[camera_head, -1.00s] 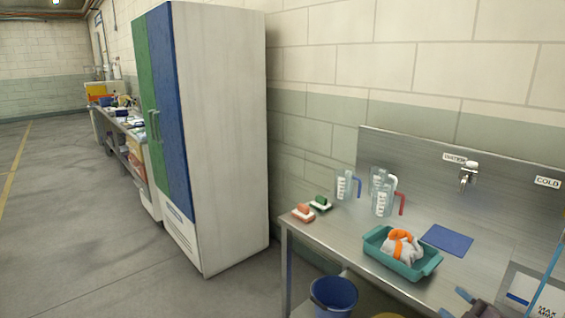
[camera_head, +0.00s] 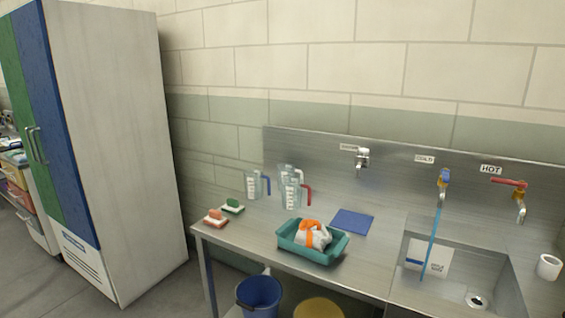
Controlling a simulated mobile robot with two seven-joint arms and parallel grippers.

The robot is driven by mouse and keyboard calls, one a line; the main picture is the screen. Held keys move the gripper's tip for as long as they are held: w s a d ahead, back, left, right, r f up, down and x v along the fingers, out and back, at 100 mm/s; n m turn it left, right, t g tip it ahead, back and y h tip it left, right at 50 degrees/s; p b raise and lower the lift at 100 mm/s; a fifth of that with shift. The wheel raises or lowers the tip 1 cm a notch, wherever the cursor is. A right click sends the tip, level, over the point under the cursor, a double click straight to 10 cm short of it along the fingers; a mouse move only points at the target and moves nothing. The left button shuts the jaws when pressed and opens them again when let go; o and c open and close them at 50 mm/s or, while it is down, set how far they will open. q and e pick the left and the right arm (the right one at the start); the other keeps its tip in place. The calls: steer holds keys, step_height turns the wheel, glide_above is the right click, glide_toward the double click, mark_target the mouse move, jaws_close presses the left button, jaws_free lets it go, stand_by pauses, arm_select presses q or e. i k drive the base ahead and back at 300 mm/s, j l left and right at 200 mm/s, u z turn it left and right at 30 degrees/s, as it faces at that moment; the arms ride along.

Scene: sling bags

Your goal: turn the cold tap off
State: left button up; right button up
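The cold tap (camera_head: 443,178) has a blue handle and sits on the steel splashback under the COLD label (camera_head: 425,159). A blue stream of water (camera_head: 433,240) runs from it down into the sink (camera_head: 460,268). The hot tap (camera_head: 517,196), with a red lever, is to its right under the HOT label, and no stream shows below it. A third, chrome tap (camera_head: 361,159) is on the left under another label. Neither of my grippers is in view.
A teal tray (camera_head: 288,246) holding a white and orange item stands on the steel counter. Several measuring jugs (camera_head: 290,190), brushes (camera_head: 215,218) and a blue mat (camera_head: 352,222) are also there. A white cup (camera_head: 548,266) is right of the sink. A blue bucket (camera_head: 259,294) is below. A tall cabinet (camera_head: 115,140) stands left.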

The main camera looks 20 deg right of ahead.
mark_target(446, 175)
steer(key=z, duration=1.75)
